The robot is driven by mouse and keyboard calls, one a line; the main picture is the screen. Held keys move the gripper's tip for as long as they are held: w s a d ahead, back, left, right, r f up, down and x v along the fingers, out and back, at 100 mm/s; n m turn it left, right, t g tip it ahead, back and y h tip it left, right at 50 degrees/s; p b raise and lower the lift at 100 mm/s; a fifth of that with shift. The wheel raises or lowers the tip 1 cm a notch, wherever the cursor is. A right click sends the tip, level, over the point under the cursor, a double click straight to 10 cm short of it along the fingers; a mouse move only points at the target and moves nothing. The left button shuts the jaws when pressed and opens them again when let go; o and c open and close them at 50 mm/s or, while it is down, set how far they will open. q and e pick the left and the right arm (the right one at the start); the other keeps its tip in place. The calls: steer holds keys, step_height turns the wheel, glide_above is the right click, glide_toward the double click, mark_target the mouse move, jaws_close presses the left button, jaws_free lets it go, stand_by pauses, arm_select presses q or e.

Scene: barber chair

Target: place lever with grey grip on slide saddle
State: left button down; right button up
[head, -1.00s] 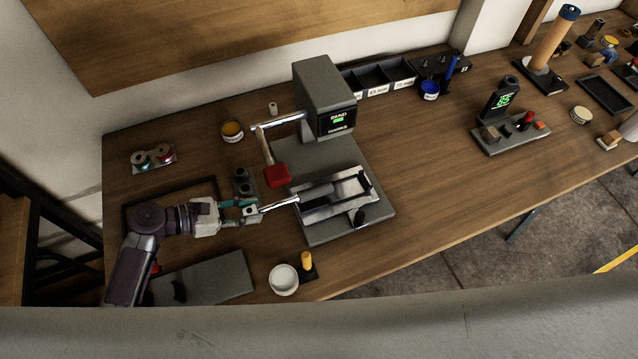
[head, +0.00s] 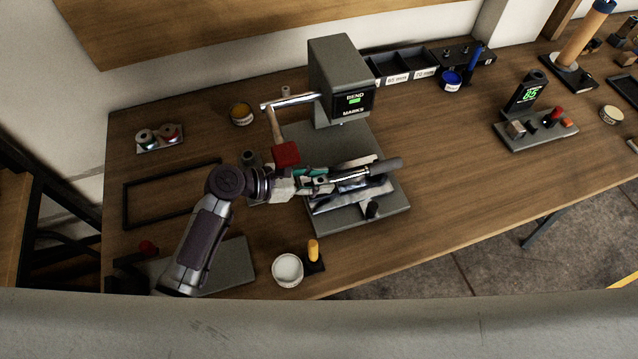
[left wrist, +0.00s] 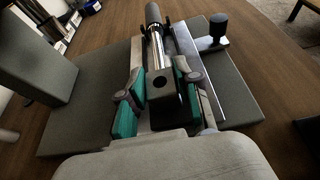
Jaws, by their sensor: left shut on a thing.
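The lever with the grey grip (head: 385,165) is in my left gripper (head: 325,180). Its grey end points right and its shiny rod lies over the metal slide (head: 322,205) of the bench machine. In the left wrist view the fingers (left wrist: 158,92) are shut on the dark square block (left wrist: 163,84) at the lever's near end, and the grey grip (left wrist: 152,14) points away. The slide's rails (left wrist: 190,65) lie beneath the lever. The block and fingers hide much of the saddle, so I cannot tell whether they touch. My right gripper is out of view.
The machine's grey head (head: 340,75) with a small display stands behind the slide. A red-headed mallet-like arm (head: 286,153) hangs close behind my left gripper. A white round tub (head: 288,269) and a yellow peg (head: 313,250) stand in front.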

arm_select(q)
steer(key=shift+a+r, duration=0.1)
steer(key=shift+r, duration=0.05)
steer(key=c, duration=0.8)
jaws_free()
steer(key=shift+f, duration=0.2)
steer(key=shift+s+a+r, duration=0.1)
steer(key=b+v, duration=0.1)
steer(key=v, duration=1)
steer(key=shift+a+r, duration=0.2)
steer(key=shift+a, duration=0.15)
steer(key=shift+s, duration=0.2)
